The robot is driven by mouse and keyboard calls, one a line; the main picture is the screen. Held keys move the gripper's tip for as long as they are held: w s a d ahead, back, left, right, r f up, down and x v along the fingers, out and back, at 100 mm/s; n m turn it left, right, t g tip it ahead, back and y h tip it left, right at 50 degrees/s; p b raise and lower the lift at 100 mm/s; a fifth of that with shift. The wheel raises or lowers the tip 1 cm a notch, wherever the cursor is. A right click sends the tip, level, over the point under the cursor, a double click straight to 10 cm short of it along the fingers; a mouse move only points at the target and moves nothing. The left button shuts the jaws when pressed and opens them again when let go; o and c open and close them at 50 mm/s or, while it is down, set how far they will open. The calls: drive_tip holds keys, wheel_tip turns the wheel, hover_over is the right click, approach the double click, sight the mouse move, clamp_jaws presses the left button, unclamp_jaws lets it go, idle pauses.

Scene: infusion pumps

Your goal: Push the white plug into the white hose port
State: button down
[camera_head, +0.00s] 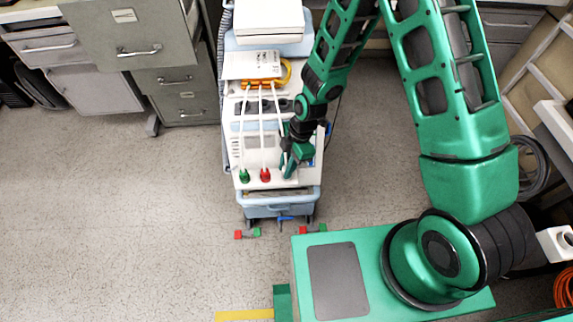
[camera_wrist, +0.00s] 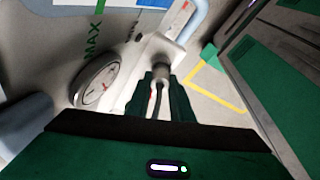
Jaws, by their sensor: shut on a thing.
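My gripper (camera_head: 289,168) is at the front right of the pump cart, beside the green and red plugs. In the wrist view its two dark fingers (camera_wrist: 161,98) are closed around the pale plug (camera_wrist: 160,72) with a thin hose running back from it. The plug's front end is at a white block (camera_wrist: 150,50) on the cart's panel. The white port itself is hidden behind the plug, so I cannot tell how deep the plug sits. In the head view my gripper mostly covers the plug.
A round gauge (camera_wrist: 97,82) is left of the fingers in the wrist view. Grey drawers (camera_head: 150,45) stand left of the cart. The floor (camera_head: 130,215) at left is clear.

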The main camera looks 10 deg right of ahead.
drive_tip(key=shift+d+f, duration=0.1)
drive_tip(key=shift+f, duration=0.5)
drive_tip(key=shift+s, duration=0.1)
drive_tip(key=c, duration=1.5)
unclamp_jaws()
drive_tip(key=shift+w+r, duration=0.25)
drive_tip(key=v, duration=1)
drive_tip(key=shift+s+r, duration=0.1)
drive_tip(key=shift+r, duration=0.3)
